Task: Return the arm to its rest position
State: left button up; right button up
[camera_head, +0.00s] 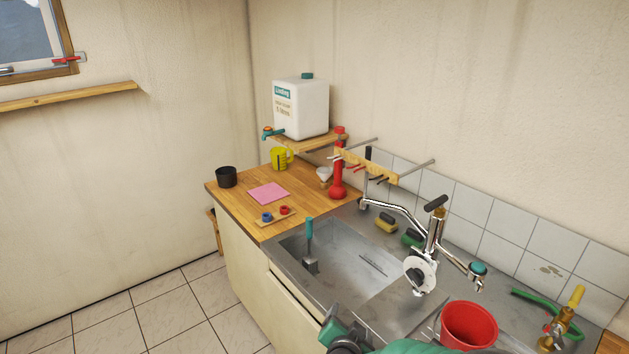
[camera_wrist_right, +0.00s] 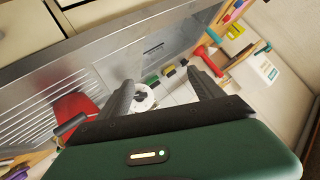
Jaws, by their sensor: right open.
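My right gripper (camera_wrist_right: 163,92) is open in the right wrist view. Its two dark ribbed fingers stand well apart with nothing held between them. Behind the gap, a white disc with a dark centre (camera_wrist_right: 143,99) shows, apart from the fingers. The same white disc (camera_head: 420,274) is by the tap in the head view. Green and dark parts of my right arm (camera_head: 408,348) show at the bottom edge of the head view, in front of the counter; the fingertips cannot be made out clearly there. My left gripper is not in view.
The metal sink (camera_head: 335,262) lies ahead, with a chrome tap (camera_head: 433,232) at its right. A red bucket (camera_head: 468,324) stands close to my right arm. A wooden counter (camera_head: 235,197) holds several small items. Open tiled floor (camera_head: 165,315) is at the left.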

jog(key=s+d+f+n+g, duration=0.1)
jog(key=s+d+n+g, duration=0.2)
jog(key=s, duration=0.5)
jog(key=s+d+f+n+g+y, duration=0.1)
jog(key=s+d+f+n+g, duration=0.1)
jog(key=s, duration=0.5)
jog(key=s+d+f+n+g+y, duration=0.1)
jog(key=s+d+f+n+g, duration=0.1)
jog(key=s+d, duration=0.4)
jog(key=shift+s+d+n+g, duration=0.15)
jog(key=shift+s+n+g, duration=0.85)
jog(key=shift+s, duration=0.35)
jog(key=shift+a, duration=0.35)
